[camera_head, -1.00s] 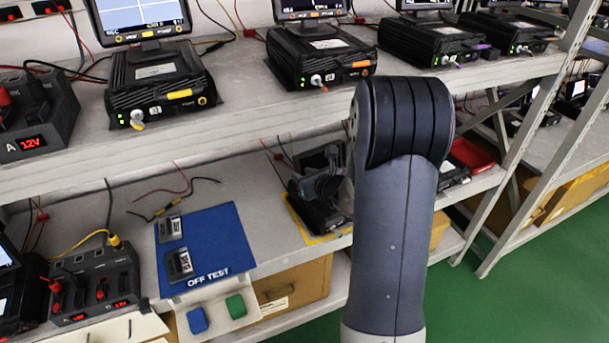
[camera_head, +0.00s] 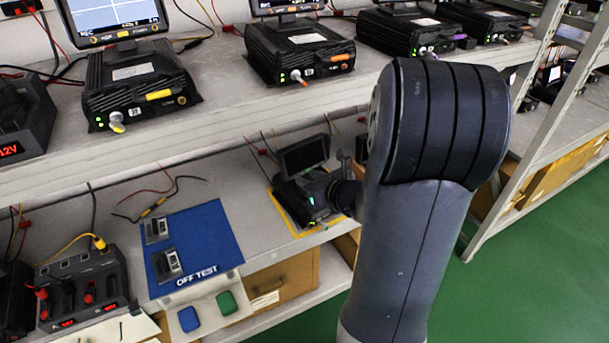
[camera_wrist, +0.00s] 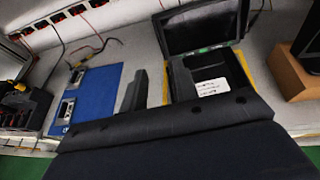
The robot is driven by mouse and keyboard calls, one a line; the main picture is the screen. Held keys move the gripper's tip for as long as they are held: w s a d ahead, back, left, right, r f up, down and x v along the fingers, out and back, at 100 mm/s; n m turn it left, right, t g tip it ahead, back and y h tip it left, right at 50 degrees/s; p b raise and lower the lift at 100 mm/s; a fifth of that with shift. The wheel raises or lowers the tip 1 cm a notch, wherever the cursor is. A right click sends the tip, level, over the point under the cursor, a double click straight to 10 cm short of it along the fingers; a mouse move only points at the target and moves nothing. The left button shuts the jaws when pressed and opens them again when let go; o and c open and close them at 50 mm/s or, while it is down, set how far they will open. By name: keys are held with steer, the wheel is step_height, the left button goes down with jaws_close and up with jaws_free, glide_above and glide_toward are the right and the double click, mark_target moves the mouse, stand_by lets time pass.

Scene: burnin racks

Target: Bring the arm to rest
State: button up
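My arm (camera_head: 425,210) stands upright in the right half of the head view, its dark ribbed elbow at the top. My gripper (camera_head: 346,168) is mostly hidden behind the arm, beside a black device with a raised screen (camera_head: 304,156) on the lower shelf. In the wrist view my dark wrist housing fills the bottom, and one dark finger-like part (camera_wrist: 140,90) points up, left of the device (camera_wrist: 208,85). I see nothing held. The finger gap does not show clearly.
A blue OFF TEST mat (camera_head: 215,225) with two small modules lies on the lower shelf (camera_head: 110,200). Black units with screens line the upper shelf (camera_head: 215,115). A rack post (camera_head: 530,130) stands right of my arm. Green floor (camera_head: 545,270) is open at lower right.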

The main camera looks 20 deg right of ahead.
mark_target(285, 167)
stand_by(0.3)
steer(key=x, duration=1)
steer(key=shift+w+f+b, duration=0.2)
steer(key=shift+w+b, duration=0.2)
